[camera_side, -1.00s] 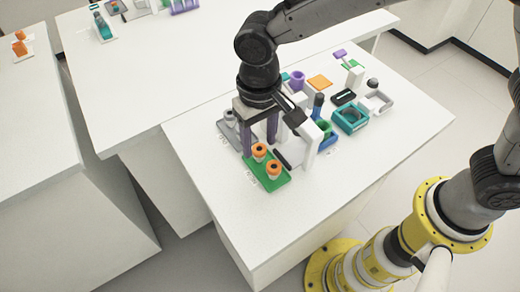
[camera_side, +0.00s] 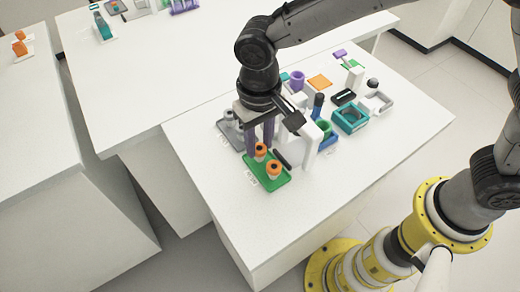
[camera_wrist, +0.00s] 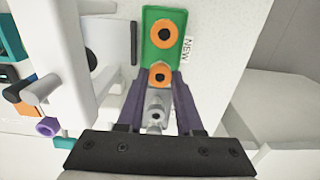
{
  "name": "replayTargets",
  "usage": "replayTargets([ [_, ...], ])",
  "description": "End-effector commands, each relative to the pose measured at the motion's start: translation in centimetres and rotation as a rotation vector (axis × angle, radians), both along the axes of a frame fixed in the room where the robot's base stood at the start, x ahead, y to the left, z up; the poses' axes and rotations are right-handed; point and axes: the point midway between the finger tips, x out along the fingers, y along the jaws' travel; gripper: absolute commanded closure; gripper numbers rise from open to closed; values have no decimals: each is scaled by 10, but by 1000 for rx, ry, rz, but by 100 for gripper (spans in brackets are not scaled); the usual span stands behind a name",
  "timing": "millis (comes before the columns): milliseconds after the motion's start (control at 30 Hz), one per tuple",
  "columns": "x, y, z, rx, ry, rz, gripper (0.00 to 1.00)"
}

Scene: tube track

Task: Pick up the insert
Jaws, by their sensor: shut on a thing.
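My gripper (camera_side: 260,146) points down with its two purple fingers closed around the rear orange insert (camera_side: 260,152). This orange-ringed, dark-centred insert (camera_wrist: 160,75) shows between the fingertips in the wrist view. It stands at the rear end of the green tray (camera_side: 256,178), and I see no clear gap between it and the tray. A second orange insert (camera_side: 273,168) stands at the front of the same tray; it also shows in the wrist view (camera_wrist: 165,34). The tray carries a label reading NEW (camera_wrist: 188,49). The fingers partly hide the held insert.
A grey tray (camera_side: 231,137) with a grey part (camera_wrist: 157,114) lies behind the green one. A white upright fixture (camera_side: 309,150) stands close on the right. Blue, teal and white holders fill the table's right. The table front is clear.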

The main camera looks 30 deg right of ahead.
Motion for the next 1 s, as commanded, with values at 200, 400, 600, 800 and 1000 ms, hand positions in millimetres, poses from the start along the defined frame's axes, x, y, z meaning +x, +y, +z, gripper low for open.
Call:
replayTargets([
  [200, 1, 1, 16, 3, -3, 0, 100],
  [400, 0, 0, 30, 1, -2, 0, 100],
  [600, 1, 1, 45, 3, -3, 0, 100],
  [800, 0, 0, 53, 1, -1, 0, 100],
  [1000, 0, 0, 54, 1, -1, 0, 100],
])
